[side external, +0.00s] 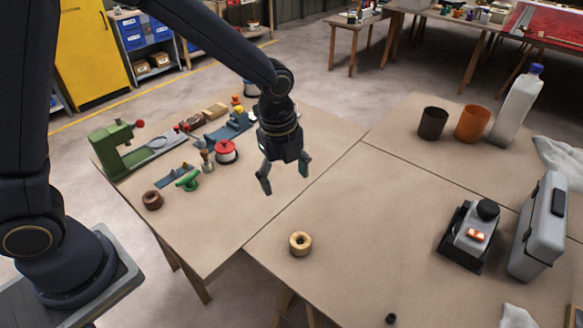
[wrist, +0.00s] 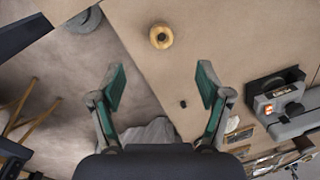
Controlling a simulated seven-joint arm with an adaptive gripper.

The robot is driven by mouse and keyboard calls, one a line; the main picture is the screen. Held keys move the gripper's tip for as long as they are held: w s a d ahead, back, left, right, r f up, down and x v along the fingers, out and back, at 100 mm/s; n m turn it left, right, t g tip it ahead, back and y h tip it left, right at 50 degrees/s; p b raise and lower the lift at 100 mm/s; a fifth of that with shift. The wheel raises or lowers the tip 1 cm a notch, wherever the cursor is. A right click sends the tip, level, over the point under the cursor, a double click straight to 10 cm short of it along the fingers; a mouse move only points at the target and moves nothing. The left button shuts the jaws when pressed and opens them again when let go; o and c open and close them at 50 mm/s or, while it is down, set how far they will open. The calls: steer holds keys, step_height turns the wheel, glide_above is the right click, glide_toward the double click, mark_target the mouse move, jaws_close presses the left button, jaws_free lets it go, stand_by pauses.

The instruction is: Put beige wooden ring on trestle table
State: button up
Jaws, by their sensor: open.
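The beige wooden ring (side external: 300,243) lies flat near the left edge of the right-hand wooden tabletop (side external: 370,225). It also shows in the wrist view (wrist: 161,36), at the top middle. Another wooden tabletop (side external: 245,195), with tools on it, adjoins on the left; both have wooden legs beneath. I cannot tell which one the name trestle table means. My gripper (side external: 285,176) hangs above the tabletops, near the seam, open and empty. In the wrist view its two fingers (wrist: 161,75) are wide apart, with the ring beyond them.
On the left top are a green machine (side external: 118,145), a red-topped pot (side external: 225,151), a brown ring (side external: 152,200) and small tools. The right top holds a dark cup (side external: 433,123), orange cup (side external: 473,124), white bottle (side external: 517,105) and grey case (side external: 540,228). Space around the beige ring is clear.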

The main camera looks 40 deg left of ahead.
steer(key=s+a+r+n+t, duration=0.3)
steer(key=s+a+r+n, duration=0.5)
steer(key=r+n, duration=0.35)
steer(key=s+a+r+n, duration=0.2)
steer(key=s+n, duration=0.3)
steer(key=s+a+r+n+t, duration=0.1)
steer(key=s+a+r+n, duration=0.1)
steer(key=s+n, duration=0.2)
steer(key=shift+s+a+n+t, duration=0.3)
steer(key=shift+s+a+n, duration=0.05)
steer(key=shift+n, duration=0.4)
steer(key=shift+o, duration=0.4)
